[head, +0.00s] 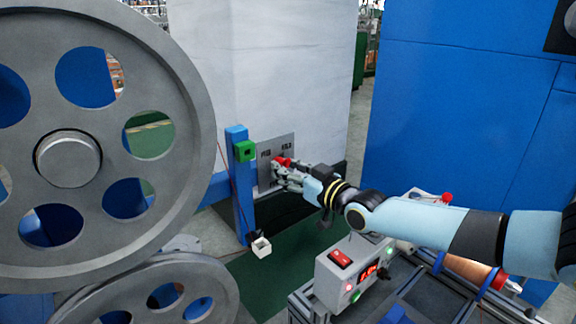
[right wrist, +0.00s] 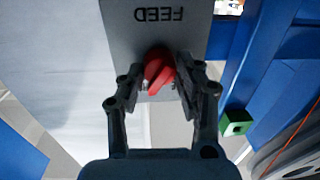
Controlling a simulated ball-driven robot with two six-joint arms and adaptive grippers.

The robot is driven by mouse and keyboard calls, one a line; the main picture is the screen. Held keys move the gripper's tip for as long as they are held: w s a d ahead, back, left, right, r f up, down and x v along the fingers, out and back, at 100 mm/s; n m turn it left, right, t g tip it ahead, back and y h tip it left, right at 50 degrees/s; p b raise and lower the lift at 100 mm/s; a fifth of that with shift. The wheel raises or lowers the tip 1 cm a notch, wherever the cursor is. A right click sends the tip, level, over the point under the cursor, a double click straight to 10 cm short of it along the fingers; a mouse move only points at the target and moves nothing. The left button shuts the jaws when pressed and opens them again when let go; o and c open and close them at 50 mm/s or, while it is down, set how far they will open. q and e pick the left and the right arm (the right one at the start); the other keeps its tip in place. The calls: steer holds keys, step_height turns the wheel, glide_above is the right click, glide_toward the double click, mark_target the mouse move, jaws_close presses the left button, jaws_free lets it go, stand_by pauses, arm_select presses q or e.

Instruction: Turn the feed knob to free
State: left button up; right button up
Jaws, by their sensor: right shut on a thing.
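The red feed knob (head: 281,162) sits on a grey plate (head: 264,176) at the front of the white cabinet, beside a blue post. In the right wrist view the knob (right wrist: 158,72) lies between the two fingers, below the word FEED, which reads upside down. Its grip bar looks tilted in that view. My right gripper (head: 282,177) reaches the plate from the right and is shut on the knob; its fingers hide part of the knob in the head view. The plate's other lettering is too small to read. My left gripper is not in view.
Large grey pulley wheels (head: 190,75) fill the left side. A blue post (head: 238,190) with a green block (head: 245,151) stands just left of the plate. A control box (head: 335,275) with a red switch sits below my right arm. A blue cabinet (head: 455,110) stands behind.

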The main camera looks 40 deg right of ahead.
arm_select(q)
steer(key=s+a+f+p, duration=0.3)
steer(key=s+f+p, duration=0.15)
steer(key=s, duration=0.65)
arm_select(e)
steer(key=n, duration=0.4)
steer(key=shift+r, duration=0.3)
arm_select(q)
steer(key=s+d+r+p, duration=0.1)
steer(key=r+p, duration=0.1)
steer(key=p, duration=0.1)
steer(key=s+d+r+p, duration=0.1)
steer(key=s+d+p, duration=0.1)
steer(key=p, duration=0.1)
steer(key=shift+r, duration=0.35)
arm_select(e)
steer(key=n, duration=0.9)
steer(key=shift+a+f+n+g+h, duration=0.1)
steer(key=shift+f+n+g+h, duration=0.2)
steer(key=shift+n+h, duration=0.1)
steer(key=o, duration=1.1)
steer(key=shift+o, duration=0.2)
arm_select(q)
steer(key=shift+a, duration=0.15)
